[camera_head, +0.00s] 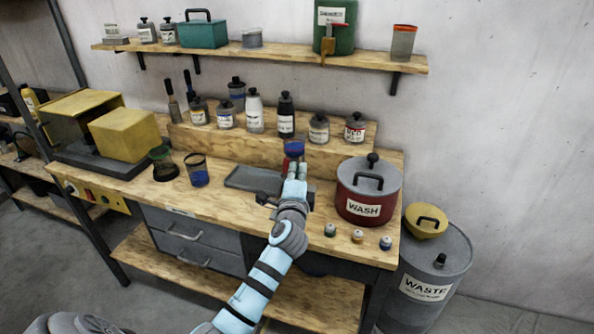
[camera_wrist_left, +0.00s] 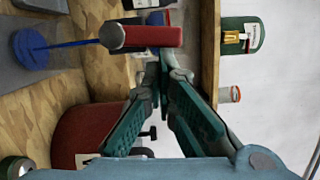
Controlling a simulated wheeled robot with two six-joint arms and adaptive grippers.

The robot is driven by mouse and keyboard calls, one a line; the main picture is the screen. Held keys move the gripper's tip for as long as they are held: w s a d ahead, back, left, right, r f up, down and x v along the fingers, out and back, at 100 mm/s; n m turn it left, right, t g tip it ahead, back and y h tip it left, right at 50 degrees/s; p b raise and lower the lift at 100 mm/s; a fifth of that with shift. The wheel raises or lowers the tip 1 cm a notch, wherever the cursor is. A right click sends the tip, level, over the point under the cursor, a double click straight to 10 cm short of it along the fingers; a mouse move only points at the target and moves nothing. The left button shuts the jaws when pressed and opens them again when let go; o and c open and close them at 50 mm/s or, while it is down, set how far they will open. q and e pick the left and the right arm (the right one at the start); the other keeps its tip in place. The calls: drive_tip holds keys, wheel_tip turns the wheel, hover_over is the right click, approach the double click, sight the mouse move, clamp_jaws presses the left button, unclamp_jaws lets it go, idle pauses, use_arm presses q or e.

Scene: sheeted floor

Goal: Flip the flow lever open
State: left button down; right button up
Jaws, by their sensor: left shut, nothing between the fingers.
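A green container (camera_head: 333,14) with a white label stands on the wall shelf. It has a brass tap (camera_head: 328,50) at its lower front, with a small red lever (camera_head: 337,25) lying roughly level on it. The container (camera_wrist_left: 249,28) and the brass tap (camera_wrist_left: 234,36) also show in the left wrist view, far off and turned on their side; the lever is too small to read there. My left gripper (camera_head: 297,168) is shut and empty over the bench, below the shelf and apart from the tap. Its fingertips (camera_wrist_left: 165,66) meet in the left wrist view. My right gripper is not in view.
A red-and-blue item (camera_head: 293,147) is close beyond my left gripper; contact is unclear. A red WASH pot (camera_head: 367,188) stands to the right, a dark tray (camera_head: 250,180) to the left. Bottles line the raised step behind. An orange-lidded jar (camera_head: 403,42) stands on the shelf.

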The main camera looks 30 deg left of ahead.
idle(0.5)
use_arm(q)
drive_tip(key=s+d, duration=0.7)
drive_tip(key=d, duration=0.1)
drive_tip(key=shift+s+d+f, duration=0.25)
drive_tip(key=shift+s+f, duration=0.05)
drive_tip(key=shift+s, duration=0.1)
